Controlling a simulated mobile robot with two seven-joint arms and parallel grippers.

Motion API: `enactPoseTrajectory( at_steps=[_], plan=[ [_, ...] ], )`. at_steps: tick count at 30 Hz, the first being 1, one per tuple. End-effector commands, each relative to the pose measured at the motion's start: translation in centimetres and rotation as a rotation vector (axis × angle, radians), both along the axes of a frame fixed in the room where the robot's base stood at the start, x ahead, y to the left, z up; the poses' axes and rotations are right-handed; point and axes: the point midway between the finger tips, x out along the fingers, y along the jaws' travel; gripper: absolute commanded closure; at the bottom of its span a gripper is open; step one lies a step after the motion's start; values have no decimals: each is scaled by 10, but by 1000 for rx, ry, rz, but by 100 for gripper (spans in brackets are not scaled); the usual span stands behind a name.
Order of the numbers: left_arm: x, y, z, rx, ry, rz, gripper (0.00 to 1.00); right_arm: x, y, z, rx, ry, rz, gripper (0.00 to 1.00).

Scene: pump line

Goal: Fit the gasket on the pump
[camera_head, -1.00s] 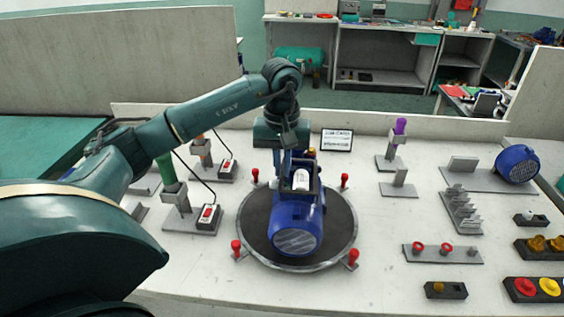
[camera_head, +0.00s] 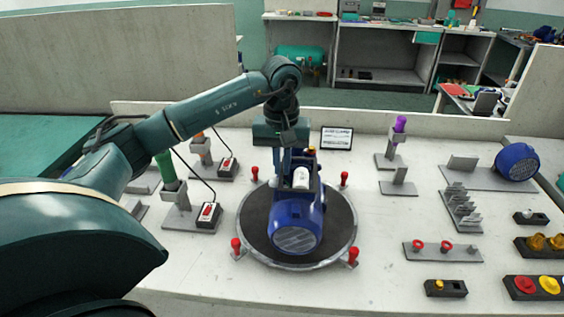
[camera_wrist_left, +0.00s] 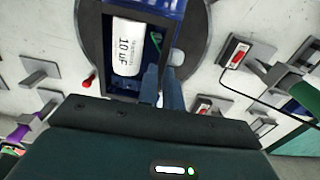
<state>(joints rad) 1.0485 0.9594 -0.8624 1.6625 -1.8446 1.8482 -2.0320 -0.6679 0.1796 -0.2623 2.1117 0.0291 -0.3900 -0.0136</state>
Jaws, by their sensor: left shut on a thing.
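The blue pump (camera_head: 298,226) lies on the round turntable with its grilled end toward me. Its open box holds a white capacitor (camera_wrist_left: 127,46) marked 10 uF. The black gasket (camera_wrist_left: 92,45) is a rectangular frame around the box opening in the left wrist view. My left gripper (camera_wrist_left: 164,88) is shut on one side of it. In the head view the left gripper (camera_head: 292,172) points down over the pump's box. The gasket looks level with the box rim, but I cannot tell whether it touches all round. My right gripper is not in view.
The turntable (camera_head: 252,222) has several red-knobbed clamps round its rim. Stands with green and orange handles and two switch boxes (camera_head: 208,215) are at left. Racks, a second blue motor part (camera_head: 517,162) and button blocks are at right.

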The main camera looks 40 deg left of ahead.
Motion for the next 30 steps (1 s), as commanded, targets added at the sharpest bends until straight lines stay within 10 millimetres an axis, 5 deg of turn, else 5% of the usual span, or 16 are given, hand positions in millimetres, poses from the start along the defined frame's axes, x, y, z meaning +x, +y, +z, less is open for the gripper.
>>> enactPoseTrajectory(
  at_steps=[4,8,30],
  plan=[
    [0,0,-1,0,0,0,100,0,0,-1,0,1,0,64],
    [0,0,-1,0,0,0,84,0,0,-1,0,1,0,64],
    [0,0,21,0,0,0,84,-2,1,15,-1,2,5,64]
  ],
)
